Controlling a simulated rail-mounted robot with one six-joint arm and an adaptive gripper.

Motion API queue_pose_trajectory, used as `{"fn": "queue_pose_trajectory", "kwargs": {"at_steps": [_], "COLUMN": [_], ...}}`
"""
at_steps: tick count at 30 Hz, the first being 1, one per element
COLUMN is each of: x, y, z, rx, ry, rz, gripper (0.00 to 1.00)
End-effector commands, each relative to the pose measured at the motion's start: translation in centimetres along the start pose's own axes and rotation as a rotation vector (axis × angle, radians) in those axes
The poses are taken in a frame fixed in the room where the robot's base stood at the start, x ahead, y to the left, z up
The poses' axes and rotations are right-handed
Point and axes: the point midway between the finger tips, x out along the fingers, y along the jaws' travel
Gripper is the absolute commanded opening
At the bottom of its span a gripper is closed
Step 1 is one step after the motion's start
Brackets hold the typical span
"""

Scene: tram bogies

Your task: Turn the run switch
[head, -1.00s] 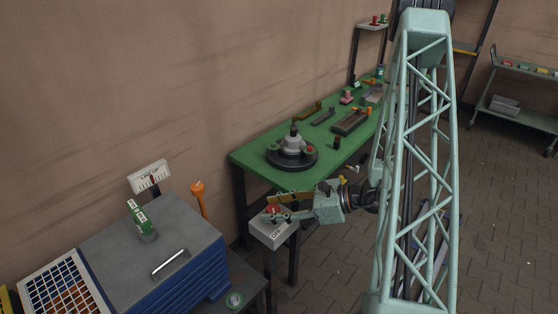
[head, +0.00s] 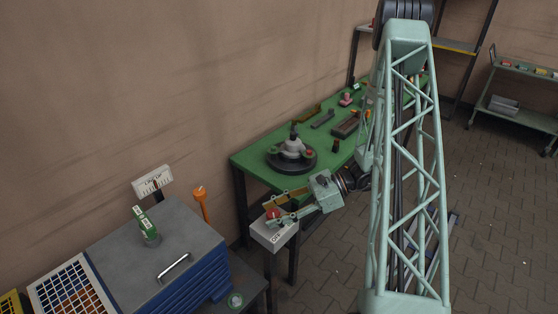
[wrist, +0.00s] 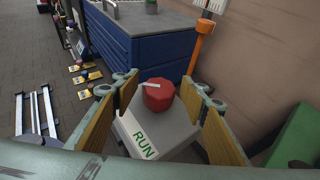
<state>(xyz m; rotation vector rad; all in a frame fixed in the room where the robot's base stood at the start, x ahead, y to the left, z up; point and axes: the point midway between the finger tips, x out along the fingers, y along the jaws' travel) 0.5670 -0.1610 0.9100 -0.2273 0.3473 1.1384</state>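The run switch is a red knob (wrist: 158,94) with a pale pointer bar on top, on a light grey box (wrist: 170,135). The word RUN shows in green on the box's near side in the wrist view. In the head view the box (head: 272,236) stands on a post by the green table's front corner, with the red knob (head: 272,214) on top. My gripper (head: 274,208) is open, its two tan-padded fingers either side of the knob. In the wrist view gaps show between the pads and the knob; contact is not visible.
A blue drawer cabinet (head: 195,285) with a grey top stands left of the switch box. An orange post (head: 201,204) rises behind it. The green table (head: 250,161) behind carries a dark round fixture (head: 291,158) and several parts. Paved floor lies open at right.

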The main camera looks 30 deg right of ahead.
Motion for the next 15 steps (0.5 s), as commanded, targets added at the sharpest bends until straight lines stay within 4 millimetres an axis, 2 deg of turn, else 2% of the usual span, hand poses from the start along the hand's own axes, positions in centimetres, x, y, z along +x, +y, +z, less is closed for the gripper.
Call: {"fn": "queue_pose_trajectory", "kwargs": {"at_steps": [15], "x": [0.04], "y": [-0.06], "z": [0.08], "rx": [-0.093], "ry": [0.001], "rz": [0.223], "gripper": [0.4]}}
